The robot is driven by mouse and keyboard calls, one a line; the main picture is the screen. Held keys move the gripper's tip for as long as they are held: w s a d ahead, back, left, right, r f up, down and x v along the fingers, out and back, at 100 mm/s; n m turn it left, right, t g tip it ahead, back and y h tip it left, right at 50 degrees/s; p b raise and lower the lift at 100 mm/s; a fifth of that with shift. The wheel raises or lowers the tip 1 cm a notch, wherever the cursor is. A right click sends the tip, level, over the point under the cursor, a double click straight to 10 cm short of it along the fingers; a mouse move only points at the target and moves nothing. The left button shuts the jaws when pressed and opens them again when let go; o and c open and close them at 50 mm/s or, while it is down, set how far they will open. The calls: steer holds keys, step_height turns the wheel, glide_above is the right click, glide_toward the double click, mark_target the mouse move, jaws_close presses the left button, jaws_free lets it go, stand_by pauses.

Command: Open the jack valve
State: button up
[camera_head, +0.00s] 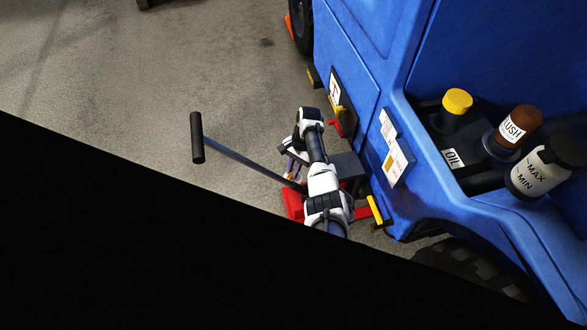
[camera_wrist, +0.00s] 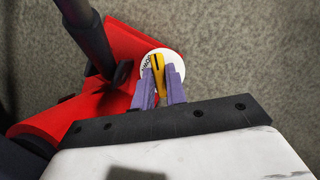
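The red floor jack (camera_head: 293,205) stands on the floor beside the blue vehicle, with its long handle (camera_head: 197,138) slanting up to the left. In the wrist view, the red jack body (camera_wrist: 115,42) carries a white round dial (camera_wrist: 178,60) with a yellow valve knob (camera_wrist: 157,66) on it. My gripper (camera_wrist: 160,74) has its purple fingers on both sides of the yellow knob, which fills the gap between them. The lettering on the dial is partly covered.
The blue vehicle (camera_head: 450,205) stands close on the right, with a dark tyre (camera_head: 465,262) below. Yellow-capped, brown and white bottles (camera_head: 540,172) sit in its bay. A red-and-yellow fixture (camera_head: 375,209) juts out near my arm. The floor to the left is clear.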

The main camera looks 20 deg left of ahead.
jaws_close()
steer(key=shift+a+n+h+b, duration=0.15)
steer(key=shift+n+h, duration=0.45)
steer(key=shift+n, duration=0.9)
steer(key=shift+n+h+b, duration=0.15)
steer(key=shift+n+h, duration=0.45)
steer(key=shift+n, duration=0.9)
steer(key=o, duration=0.6)
jaws_free()
steer(key=p+v, duration=0.2)
steer(key=v, duration=1.1)
steer(key=shift+w+r+p, duration=0.2)
steer(key=shift+r+p, duration=0.1)
steer(key=shift+r, duration=0.05)
